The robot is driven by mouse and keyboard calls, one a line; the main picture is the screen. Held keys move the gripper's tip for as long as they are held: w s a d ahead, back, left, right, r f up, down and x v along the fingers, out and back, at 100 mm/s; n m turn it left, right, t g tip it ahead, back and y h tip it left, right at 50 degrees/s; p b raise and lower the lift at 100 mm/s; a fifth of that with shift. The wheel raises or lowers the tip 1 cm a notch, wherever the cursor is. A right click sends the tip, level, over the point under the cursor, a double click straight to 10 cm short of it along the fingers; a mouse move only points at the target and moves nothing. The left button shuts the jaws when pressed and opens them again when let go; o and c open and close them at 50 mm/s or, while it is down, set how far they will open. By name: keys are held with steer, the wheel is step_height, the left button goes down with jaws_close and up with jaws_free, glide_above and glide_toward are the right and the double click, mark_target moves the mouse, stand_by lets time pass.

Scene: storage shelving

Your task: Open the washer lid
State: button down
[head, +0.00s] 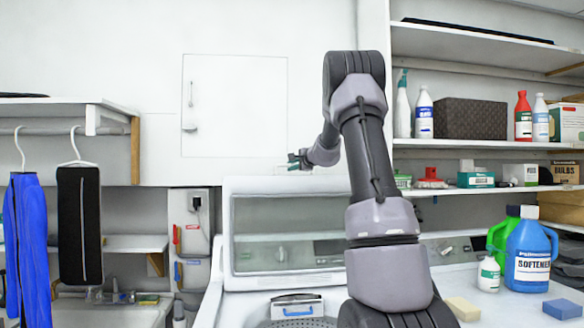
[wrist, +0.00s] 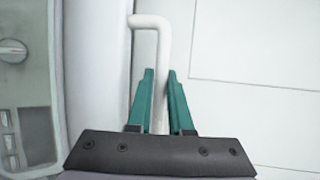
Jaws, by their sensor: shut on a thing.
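The washer lid (head: 270,185) stands raised and near upright in the head view, with a clear window in a white frame. The washer's open tub (head: 297,322) shows below it. My gripper (head: 296,160) is at the lid's top edge, its fingertips small there. In the wrist view, the green fingers of my gripper (wrist: 160,85) are shut on a bent white handle (wrist: 164,50), one on each side. The handle joins the lid's white frame (wrist: 95,60). The handle's lower part is hidden by my gripper.
A white wall panel (head: 235,105) is behind my arm. Shelves with bottles and a dark basket (head: 470,118) stand at right, above a blue softener jug (head: 530,255) and sponges. Hangers with a blue garment (head: 38,235) are at left.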

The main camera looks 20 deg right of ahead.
stand_by(0.4)
steer(key=s+a+f, duration=0.1)
steer(key=s+a, duration=0.1)
steer(key=s, duration=0.5)
steer(key=s+a+f, duration=0.1)
steer(key=s+a, duration=0.1)
steer(key=s, duration=0.6)
steer(key=shift+s+a+f, duration=0.2)
steer(key=shift+s, duration=0.05)
steer(key=c, duration=0.8)
jaws_free()
steer(key=shift+c, duration=0.2)
